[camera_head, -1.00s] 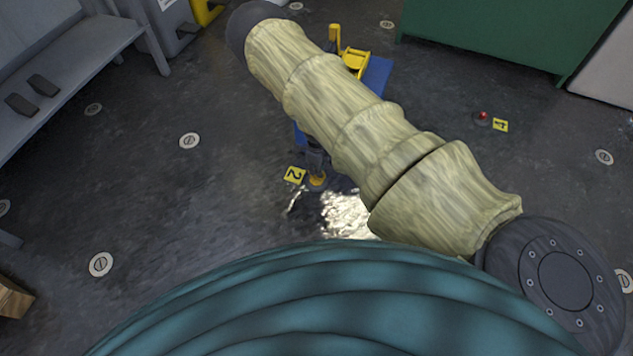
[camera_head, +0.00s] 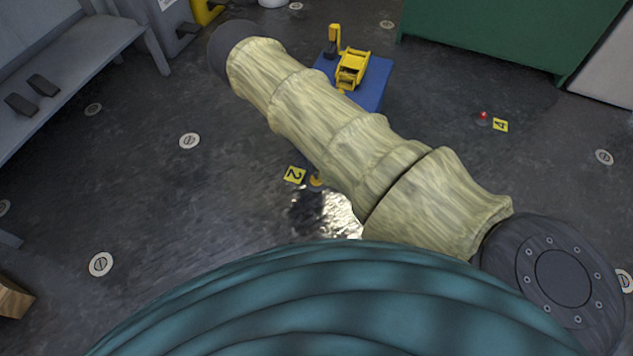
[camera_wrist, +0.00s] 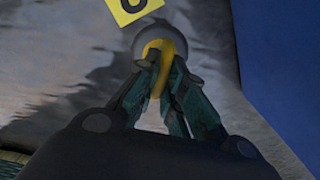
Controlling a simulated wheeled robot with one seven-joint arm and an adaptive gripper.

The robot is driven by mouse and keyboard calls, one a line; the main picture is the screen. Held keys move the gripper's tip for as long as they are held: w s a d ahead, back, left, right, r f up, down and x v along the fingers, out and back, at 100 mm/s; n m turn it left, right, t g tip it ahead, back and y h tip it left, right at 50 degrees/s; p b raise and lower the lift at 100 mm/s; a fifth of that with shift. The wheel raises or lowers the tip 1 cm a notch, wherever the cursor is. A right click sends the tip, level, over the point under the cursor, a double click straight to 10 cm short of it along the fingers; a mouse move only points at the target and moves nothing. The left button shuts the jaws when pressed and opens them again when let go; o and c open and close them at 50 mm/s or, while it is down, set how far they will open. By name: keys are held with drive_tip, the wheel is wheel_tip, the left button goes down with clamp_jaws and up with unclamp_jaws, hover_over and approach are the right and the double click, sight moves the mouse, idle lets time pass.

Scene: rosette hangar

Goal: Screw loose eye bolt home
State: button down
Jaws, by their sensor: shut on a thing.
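The yellow eye bolt (camera_wrist: 165,48) stands on a round grey floor fitting (camera_wrist: 149,33) in the wrist view. My gripper (camera_wrist: 163,66) is shut on the eye bolt, a dark green finger on each side of its ring. The fingertips cover part of the ring, and its thread is hidden, so I cannot tell how far in it sits. In the head view the eye bolt (camera_head: 317,180) shows as a small yellow patch beside yellow tag 2 (camera_head: 294,175). My arm hides the gripper there.
A blue block (camera_head: 374,88) with a yellow device (camera_head: 350,69) on it stands just beyond my arm. A red-topped item (camera_head: 483,117) is by another yellow tag (camera_head: 500,125). A grey bench (camera_head: 70,65) is at left, a green cabinet (camera_head: 490,35) at back right. Floor at left is mostly open.

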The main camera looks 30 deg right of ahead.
drive_tip(key=shift+m, duration=0.7)
drive_tip(key=m, duration=0.4)
drive_tip(key=shift+m, duration=0.3)
drive_tip(key=m, duration=0.5)
drive_tip(key=shift+b, duration=0.35)
drive_tip(key=c, duration=1.4)
unclamp_jaws()
drive_tip(key=shift+c, duration=0.2)
wheel_tip(320, 180, up, 12)
